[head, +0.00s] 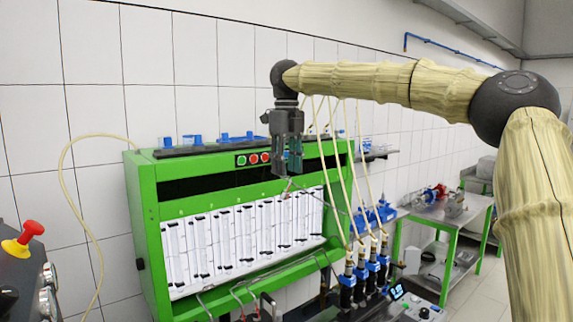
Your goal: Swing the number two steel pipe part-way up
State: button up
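My gripper (287,172) hangs fingers-down in front of the upper right part of the green test bench (143,215). Its two dark fingers show, but the gap between them is too small to read. A thin bent steel pipe (326,198) runs from just under the fingertips down to the right, across the white gauge panel. I cannot tell whether the fingers hold its end. Other bent steel pipes (238,300) with red parts show low along the bench's front edge. No number is readable, so I cannot tell which pipe is number two.
Several pale hoses (342,170) hang behind my arm to blue-collared injectors (371,268) at lower right. A control box with a red knob (31,231) stands at the left edge. A green-framed side table (447,217) holds parts at right.

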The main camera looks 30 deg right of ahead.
jog(key=shift+d+f, duration=0.1)
jog(key=shift+d, duration=0.05)
dwell(0.3)
notch_tip(320, 180, up, 12)
dwell(0.5)
jog(key=shift+a, duration=0.2)
jog(key=shift+d, duration=0.15)
